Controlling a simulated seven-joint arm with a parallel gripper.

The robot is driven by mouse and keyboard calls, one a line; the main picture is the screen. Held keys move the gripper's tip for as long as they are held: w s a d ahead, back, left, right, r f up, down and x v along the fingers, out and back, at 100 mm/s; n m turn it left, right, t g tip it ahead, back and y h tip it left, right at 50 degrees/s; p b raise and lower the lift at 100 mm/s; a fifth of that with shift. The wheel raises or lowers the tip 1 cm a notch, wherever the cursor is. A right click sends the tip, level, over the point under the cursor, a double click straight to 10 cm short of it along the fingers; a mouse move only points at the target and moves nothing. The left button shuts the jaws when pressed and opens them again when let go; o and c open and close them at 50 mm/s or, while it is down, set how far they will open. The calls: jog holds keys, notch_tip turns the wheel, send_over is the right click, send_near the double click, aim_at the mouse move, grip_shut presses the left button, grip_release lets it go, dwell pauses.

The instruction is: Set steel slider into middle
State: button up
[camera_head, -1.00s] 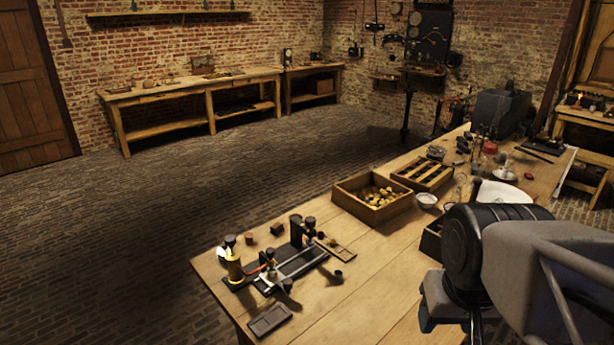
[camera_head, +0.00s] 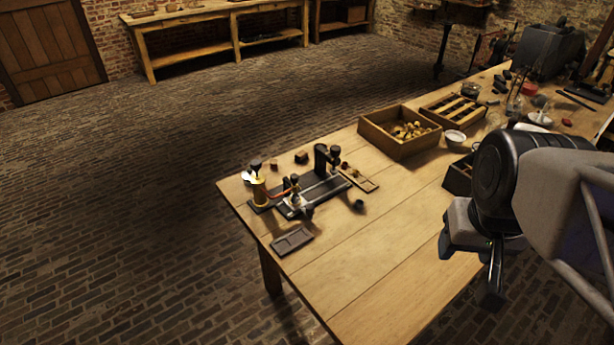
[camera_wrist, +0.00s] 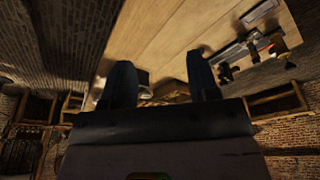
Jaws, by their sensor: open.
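The instrument (camera_head: 268,202) has a dark base with a rail (camera_head: 328,187), dark upright posts and a brass-coloured coil. It stands near the table's left corner and also shows in the wrist view (camera_wrist: 250,48). A small dark-knobbed part with pale metal (camera_head: 294,203) sits at the rail's near-left end; I cannot tell whether it is the steel slider. My gripper (camera_head: 468,268) is over the table's right side, well apart from the instrument. In the wrist view my gripper (camera_wrist: 160,66) shows its two fingers spread, with nothing held between them.
A shallow dark tray (camera_head: 292,241) lies in front of the instrument. A small dark cup (camera_head: 358,205) and a small wooden tray (camera_head: 360,181) are to its right. A wooden box of brass pieces (camera_head: 398,146) stands behind. The table's front middle (camera_head: 375,265) is clear.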

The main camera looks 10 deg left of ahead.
dwell(0.6)
jog(key=m+g, duration=0.3)
jog(key=m, duration=0.3)
send_over(310, 207)
jog(key=f, duration=2)
jog(key=shift+d+f, duration=0.2)
jog(key=shift+d, duration=0.1)
jog(key=shift+a+f+m, duration=0.3)
jog(key=shift+f, duration=0.05)
jog(key=shift+f, duration=0.15)
jog(key=shift+f, duration=3.7)
